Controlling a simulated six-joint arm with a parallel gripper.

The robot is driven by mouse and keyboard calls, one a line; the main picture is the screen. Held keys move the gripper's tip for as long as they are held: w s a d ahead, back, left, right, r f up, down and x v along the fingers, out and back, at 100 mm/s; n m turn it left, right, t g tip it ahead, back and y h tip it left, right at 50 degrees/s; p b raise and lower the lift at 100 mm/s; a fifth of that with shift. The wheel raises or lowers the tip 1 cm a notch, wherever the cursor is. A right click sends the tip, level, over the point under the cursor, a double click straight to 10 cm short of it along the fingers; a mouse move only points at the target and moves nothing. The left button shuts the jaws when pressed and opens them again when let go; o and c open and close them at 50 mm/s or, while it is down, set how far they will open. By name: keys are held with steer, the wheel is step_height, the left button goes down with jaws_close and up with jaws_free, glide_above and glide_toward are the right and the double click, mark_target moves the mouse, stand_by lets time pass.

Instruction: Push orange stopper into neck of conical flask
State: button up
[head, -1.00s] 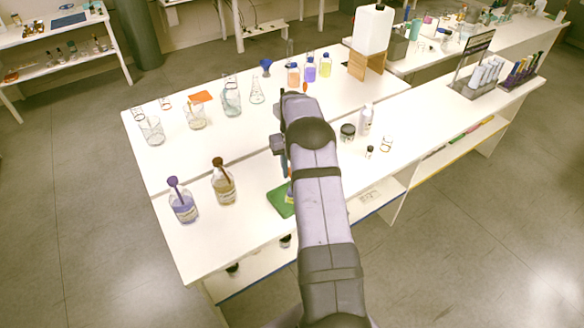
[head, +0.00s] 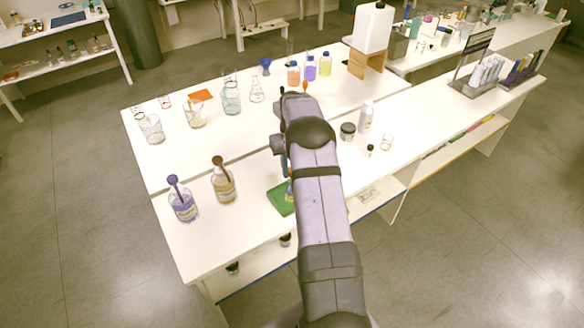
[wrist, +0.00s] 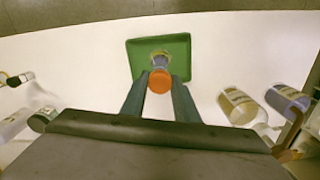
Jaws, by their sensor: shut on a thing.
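The orange stopper (wrist: 160,82) is between the fingers of my gripper (wrist: 159,78), which is shut on it, in the wrist view. The conical flask (wrist: 160,60) shows just beyond the stopper, standing on a green tray (wrist: 180,47). The stopper is in line with the flask and covers part of it, so I cannot tell whether it is in the neck or just above it.
A purple-liquid bottle (head: 183,203) and an amber bottle (head: 223,183) stand left of the tray. A dark-lidded jar (head: 348,131) and a white bottle (head: 366,118) stand right of my arm. Glassware, including a blue-topped piece (head: 266,67), lines the back. The bench (head: 235,235) is bare near its front.

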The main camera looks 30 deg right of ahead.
steer(key=shift+f+b, duration=0.65)
steer(key=shift+f, duration=0.5)
stand_by(0.4)
steer(key=o, duration=1)
steer(key=shift+r, duration=0.1)
steer(key=shift+r+p, duration=2.25)
steer(key=shift+r, duration=1.2)
